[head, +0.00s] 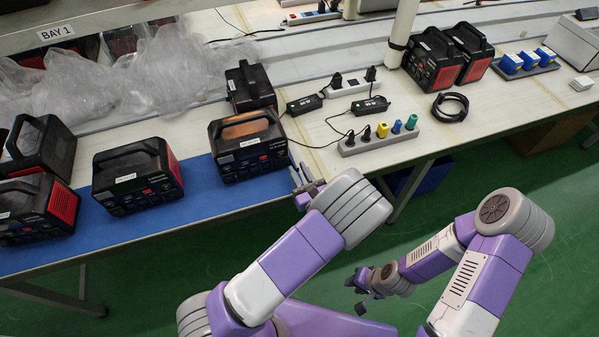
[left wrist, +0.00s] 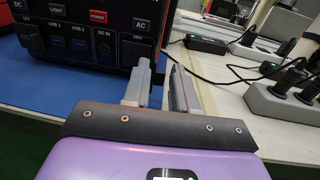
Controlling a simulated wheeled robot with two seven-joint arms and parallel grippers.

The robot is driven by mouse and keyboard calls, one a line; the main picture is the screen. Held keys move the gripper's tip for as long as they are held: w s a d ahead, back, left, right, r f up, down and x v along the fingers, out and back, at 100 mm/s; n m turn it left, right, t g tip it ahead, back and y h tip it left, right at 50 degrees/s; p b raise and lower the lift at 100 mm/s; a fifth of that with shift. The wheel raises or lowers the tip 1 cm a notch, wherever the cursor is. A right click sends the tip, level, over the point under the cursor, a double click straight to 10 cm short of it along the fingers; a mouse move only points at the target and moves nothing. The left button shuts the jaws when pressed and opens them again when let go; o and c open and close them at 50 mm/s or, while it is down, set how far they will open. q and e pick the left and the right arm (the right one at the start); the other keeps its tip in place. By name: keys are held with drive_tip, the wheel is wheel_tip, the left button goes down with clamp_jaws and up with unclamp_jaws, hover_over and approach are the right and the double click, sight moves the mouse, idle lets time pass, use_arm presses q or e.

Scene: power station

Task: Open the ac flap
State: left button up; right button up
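The power station (head: 248,158) in front of my left gripper (head: 305,183) is black with an orange top and stands near the table's front edge. Its front panel (left wrist: 93,35) is close up in the left wrist view. The AC flap (left wrist: 134,49) lies under the AC button (left wrist: 141,24) at the panel's right end and looks closed; its lower part is hidden by a finger. My left gripper (left wrist: 163,85) is slightly open with nothing seen between its fingers. Contact with the flap cannot be told. My right gripper (head: 358,291) is open and empty, low over the green floor.
Other power stations (head: 138,177) stand to the left on the blue mat (head: 205,192). A power strip with coloured plugs (head: 378,143), black adapters (head: 371,106) and cables lie to the right. Plastic wrap (head: 150,75) covers the table's back left.

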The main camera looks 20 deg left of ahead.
use_arm(q)
clamp_jaws()
drive_tip(key=shift+d, duration=0.1)
drive_tip(key=shift+w+d+n+g+y, duration=0.15)
drive_tip(key=shift+w+n+g+y, duration=0.05)
drive_tip(key=shift+n+g+y, duration=0.3)
drive_tip(key=shift+w+d+n+g+y, duration=0.1)
drive_tip(key=shift+w+n+g+y, duration=0.1)
drive_tip(key=shift+n+g+y, duration=0.25)
drive_tip(key=shift+w+d+n+g+y, duration=0.2)
drive_tip(key=shift+w+n+g+y, duration=0.15)
drive_tip(key=shift+n+g+y, duration=0.5)
drive_tip(key=n+g, duration=0.1)
drive_tip(key=w+g+y, duration=0.1)
drive_tip(key=g, duration=0.1)
drive_tip(key=shift+d+f+n, duration=0.15)
drive_tip(key=shift+n, duration=0.25)
drive_tip(key=shift+w+d+n+g+y+b, duration=0.1)
drive_tip(key=shift+w+n+g+y+b, duration=0.25)
drive_tip(key=shift+n+g, duration=0.45)
drive_tip(key=shift+w+n+g+y+b, duration=0.25)
drive_tip(key=shift+n+g+y, duration=0.15)
drive_tip(key=shift+g, duration=0.7)
